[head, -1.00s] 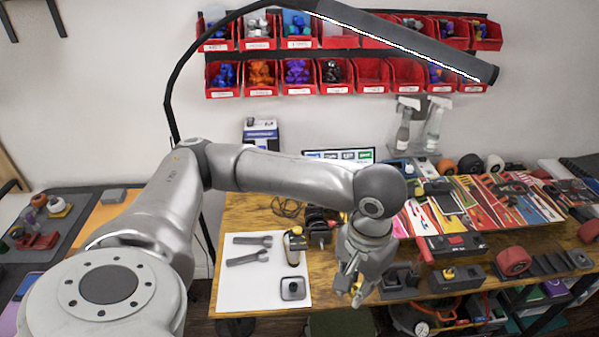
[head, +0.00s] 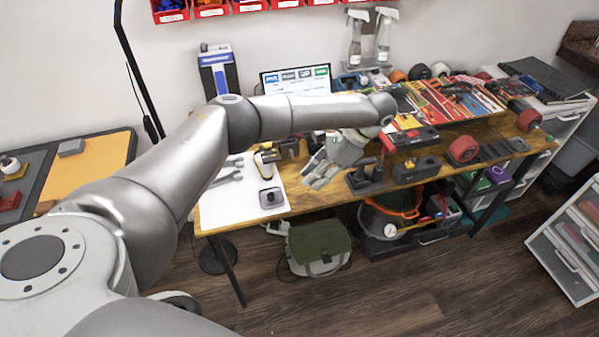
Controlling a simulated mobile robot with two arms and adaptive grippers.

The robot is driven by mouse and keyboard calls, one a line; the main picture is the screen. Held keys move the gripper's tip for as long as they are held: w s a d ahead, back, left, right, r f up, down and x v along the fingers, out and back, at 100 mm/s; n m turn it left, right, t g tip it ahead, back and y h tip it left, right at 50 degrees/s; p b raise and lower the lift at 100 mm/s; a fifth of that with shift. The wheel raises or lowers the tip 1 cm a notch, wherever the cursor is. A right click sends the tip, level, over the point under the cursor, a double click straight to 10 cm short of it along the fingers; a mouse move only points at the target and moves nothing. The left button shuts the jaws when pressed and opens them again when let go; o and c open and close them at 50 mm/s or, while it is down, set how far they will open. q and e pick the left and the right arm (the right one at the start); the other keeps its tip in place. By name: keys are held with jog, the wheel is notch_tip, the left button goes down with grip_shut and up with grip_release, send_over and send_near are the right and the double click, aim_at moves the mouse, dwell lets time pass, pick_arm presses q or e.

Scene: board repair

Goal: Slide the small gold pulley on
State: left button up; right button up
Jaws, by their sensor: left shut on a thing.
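My left gripper (head: 322,174) is over the front part of the wooden workbench, right of the white mat, fingers slanting down to the left. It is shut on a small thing. A gold piece showed at its fingertips earlier, so I take it to be the small gold pulley; now it is too small to make out. A dark mechanical part (head: 289,147) stands behind the gripper, partly hidden by my left arm. I cannot tell whether it bears a shaft. My right gripper is not in view.
The white mat (head: 225,207) holds wrenches, a yellow-and-black tool (head: 265,163) and a square grey piece (head: 271,198). Black holders (head: 416,170) and a red-wheeled part (head: 463,150) stand to the right. A green bag (head: 318,247) is on the floor below.

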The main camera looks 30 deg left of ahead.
pick_arm(q)
jog(key=w+a+f+m+t+y+b, duration=0.1)
jog(key=w+a+f+m+t+y, duration=0.1)
jog(key=a+m+t, duration=0.1)
jog(key=w+a+f+m+t+y+b, duration=0.1)
jog(key=a+f+m+t+y+b, duration=0.1)
jog(key=m+t, duration=0.3)
jog(key=w+a+f+m+t+y+b, duration=0.1)
jog(key=w+a+f+m+t+y, duration=0.1)
jog(key=m, duration=0.4)
jog(key=shift+w+a+f+m+t+y, duration=0.2)
jog(key=shift+a+f+t+y, duration=0.25)
jog(key=shift+t+y, duration=0.2)
jog(key=shift+w+a+f+m+t+y, duration=0.15)
jog(key=shift+a+f+t+y, duration=0.25)
jog(key=shift+t+y, duration=0.2)
jog(key=shift+w+a+f+m+t+b, duration=0.1)
jog(key=shift+f+m+t+b, duration=0.2)
jog(key=shift+t, duration=0.35)
jog(key=shift+w+a+f+m+t+b, duration=0.15)
jog(key=shift+m+t+b, duration=0.2)
jog(key=shift+t, duration=0.25)
jog(key=shift+w+d+f+m+t+b, duration=0.15)
jog(key=shift+m+t+b, duration=0.25)
jog(key=shift+t, duration=0.4)
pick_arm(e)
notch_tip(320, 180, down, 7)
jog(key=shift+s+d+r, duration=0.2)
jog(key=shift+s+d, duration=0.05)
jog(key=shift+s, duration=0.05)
